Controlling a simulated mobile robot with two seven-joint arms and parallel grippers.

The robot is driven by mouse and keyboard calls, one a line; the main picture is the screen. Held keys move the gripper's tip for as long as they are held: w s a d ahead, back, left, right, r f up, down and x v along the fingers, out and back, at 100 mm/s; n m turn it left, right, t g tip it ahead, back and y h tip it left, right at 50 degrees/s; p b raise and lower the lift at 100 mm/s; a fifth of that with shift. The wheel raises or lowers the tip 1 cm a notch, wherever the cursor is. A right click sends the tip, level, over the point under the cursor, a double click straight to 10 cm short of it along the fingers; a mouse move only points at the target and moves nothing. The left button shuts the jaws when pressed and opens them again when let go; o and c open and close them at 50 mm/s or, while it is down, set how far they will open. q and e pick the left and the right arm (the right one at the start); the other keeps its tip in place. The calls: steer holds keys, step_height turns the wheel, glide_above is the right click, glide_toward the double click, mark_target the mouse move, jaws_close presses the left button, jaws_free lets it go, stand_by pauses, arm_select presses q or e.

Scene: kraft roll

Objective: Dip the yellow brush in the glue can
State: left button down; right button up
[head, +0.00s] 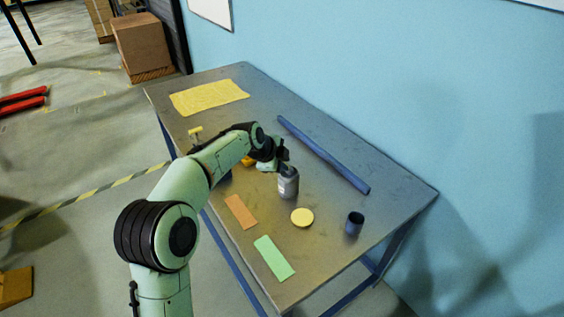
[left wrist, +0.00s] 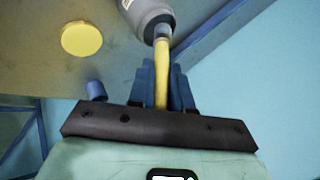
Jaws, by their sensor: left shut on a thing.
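The grey glue can (head: 288,183) stands upright on the metal table, and its upper part also shows at the top of the left wrist view (left wrist: 150,14). My left gripper (head: 281,160) is above the can, with its blue fingers shut on the yellow brush (left wrist: 163,80). The brush's handle runs from between the fingers to the can's mouth. Its far end meets the mouth in the left wrist view, where the bristles are hidden; I cannot tell how deep they are. The brush is hard to make out in the head view. My right gripper is not in view.
A round yellow disc (head: 302,217) and a dark blue cup (head: 355,224) are right of the can. Orange (head: 240,212) and green (head: 273,257) strips lie nearer. A long blue tube (head: 323,153) lies behind. Yellow paper (head: 208,97) lies at the far left end.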

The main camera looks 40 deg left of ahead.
arm_select(q)
steer(key=shift+f, duration=0.1)
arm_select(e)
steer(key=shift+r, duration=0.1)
arm_select(q)
steer(key=shift+w+r+p, duration=0.1)
steer(key=shift+r+p, duration=2)
steer(key=shift+r, duration=1.4)
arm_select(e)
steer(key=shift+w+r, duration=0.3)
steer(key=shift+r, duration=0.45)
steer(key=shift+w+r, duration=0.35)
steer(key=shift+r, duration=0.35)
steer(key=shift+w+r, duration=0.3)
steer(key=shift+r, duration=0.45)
